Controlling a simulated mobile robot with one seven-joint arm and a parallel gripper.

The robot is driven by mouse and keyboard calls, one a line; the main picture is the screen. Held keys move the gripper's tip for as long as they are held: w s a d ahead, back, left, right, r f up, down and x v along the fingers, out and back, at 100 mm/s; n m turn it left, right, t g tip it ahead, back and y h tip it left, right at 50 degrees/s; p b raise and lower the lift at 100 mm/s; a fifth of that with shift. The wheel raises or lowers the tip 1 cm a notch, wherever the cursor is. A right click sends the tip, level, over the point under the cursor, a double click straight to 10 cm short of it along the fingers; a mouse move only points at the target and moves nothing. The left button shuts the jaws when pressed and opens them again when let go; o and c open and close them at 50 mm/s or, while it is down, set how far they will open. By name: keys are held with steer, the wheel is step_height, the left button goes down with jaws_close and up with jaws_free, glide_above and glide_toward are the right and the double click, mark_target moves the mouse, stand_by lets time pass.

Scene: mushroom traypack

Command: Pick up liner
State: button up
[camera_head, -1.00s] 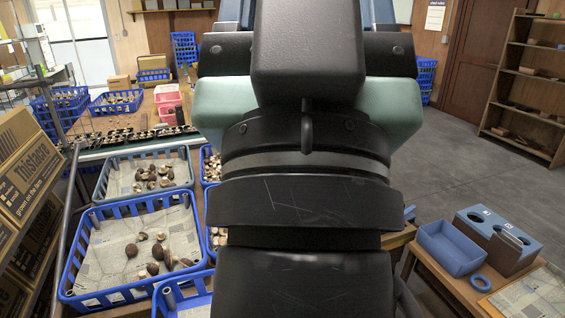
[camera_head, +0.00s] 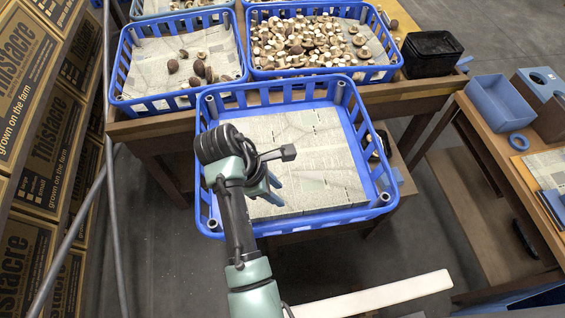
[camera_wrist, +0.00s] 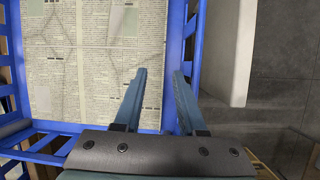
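The liner (camera_head: 309,166) is a pale, printed, newspaper-like sheet lying in the bottom of an empty blue crate (camera_head: 300,216) in the middle of the head view. The liner (camera_wrist: 85,62) also fills the left of the wrist view. My gripper (camera_head: 272,195) is over the front left part of that crate in the head view. In the wrist view my gripper (camera_wrist: 161,71) has its two blue-grey fingers apart with nothing held between them. The crate's blue wall shows behind the fingers, with the liner to their left. Height above the liner is hard to tell.
Behind stand a blue crate with many mushrooms (camera_head: 252,72) and one with a few (camera_head: 112,84). A black container (camera_head: 405,66) is right of them. Cardboard boxes (camera_head: 50,165) line the left. A side table at right holds a blue bin (camera_head: 500,104) and ring (camera_head: 519,142).

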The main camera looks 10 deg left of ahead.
glide_above(298, 212)
steer(key=s+a, duration=0.1)
steer(key=a, duration=0.2)
steer(key=shift+g, duration=0.3)
steer(key=f, duration=0.7)
steer(key=shift+s+d+f, duration=0.15)
steer(key=shift+d+f, duration=0.05)
steer(key=shift+f, duration=0.05)
steer(key=shift+w+b+x, duration=0.2)
steer(key=shift+x, duration=1.25)
steer(key=shift+w+b+x, duration=0.2)
steer(key=shift+x, duration=1.25)
steer(key=shift+d+r, duration=0.1)
steer(key=shift+c, duration=0.3)
jaws_close()
